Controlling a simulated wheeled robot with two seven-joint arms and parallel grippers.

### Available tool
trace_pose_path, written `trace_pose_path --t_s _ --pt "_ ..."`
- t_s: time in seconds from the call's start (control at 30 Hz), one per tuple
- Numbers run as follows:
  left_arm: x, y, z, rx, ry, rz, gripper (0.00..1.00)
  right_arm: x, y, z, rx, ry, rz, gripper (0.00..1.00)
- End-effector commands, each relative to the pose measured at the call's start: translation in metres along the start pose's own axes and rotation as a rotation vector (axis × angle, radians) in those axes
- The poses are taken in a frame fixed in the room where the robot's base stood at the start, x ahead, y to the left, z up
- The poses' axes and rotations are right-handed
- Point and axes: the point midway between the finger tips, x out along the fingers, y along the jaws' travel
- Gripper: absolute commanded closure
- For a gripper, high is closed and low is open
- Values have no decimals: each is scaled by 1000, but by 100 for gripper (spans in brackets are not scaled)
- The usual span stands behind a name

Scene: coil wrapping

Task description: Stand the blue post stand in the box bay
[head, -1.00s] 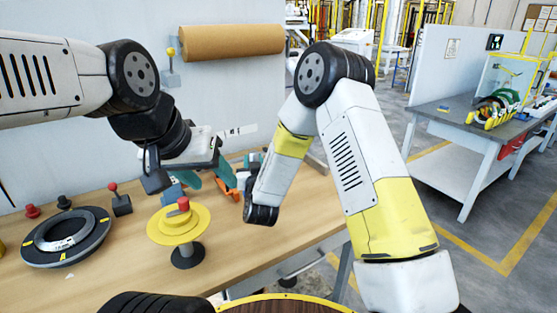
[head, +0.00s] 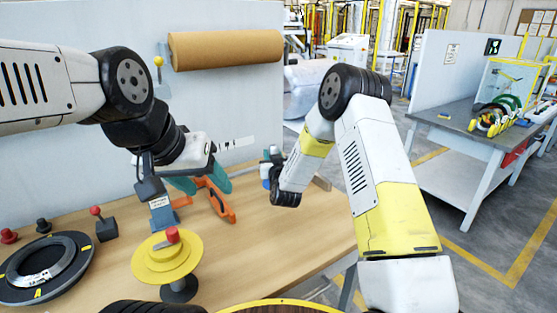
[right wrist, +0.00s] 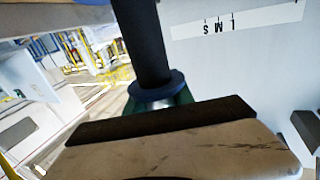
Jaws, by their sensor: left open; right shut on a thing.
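My right gripper (head: 277,186) is at the far right part of the table. Beside it shows a small blue, teal and white thing, partly hidden. In the right wrist view a dark post (right wrist: 143,40) with a blue-grey collar (right wrist: 158,88) stands at the jaws; I take it to be the blue post stand, with much of it hidden. My left gripper (head: 172,186) is open over the table. A blue labelled block (head: 162,213) is just below it. I cannot make out a marked box bay.
A yellow disc stand (head: 168,262) with a red knob and a black ring (head: 40,270) stand in front. A brown roll (head: 225,48) hangs on the wall panel. The table's front right is clear.

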Motion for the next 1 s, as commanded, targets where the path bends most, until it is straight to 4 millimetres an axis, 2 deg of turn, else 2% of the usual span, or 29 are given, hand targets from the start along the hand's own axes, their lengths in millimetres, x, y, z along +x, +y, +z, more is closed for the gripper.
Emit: trace_pose_path --t_s 0.1,0.37,0.43,0.57,0.93,0.97,1.0 --pt "0 0 0 0 0 0 44 11 11 1 0 2 0 100" --pt "0 0 0 0 0 0 44 25 26 2 -1 2 1 100" --pt "0 0 0 0 0 0 44 24 23 19 0 -4 -2 100" --pt "0 0 0 0 0 0 44 24 23 36 0 -2 -2 100" --pt "0 0 0 0 0 0 44 24 23 40 0 1 -2 100" --pt "0 0 0 0 0 0 44 24 23 41 0 0 -1 67" --pt "0 0 0 0 0 0 44 24 23 40 0 0 -1 59"
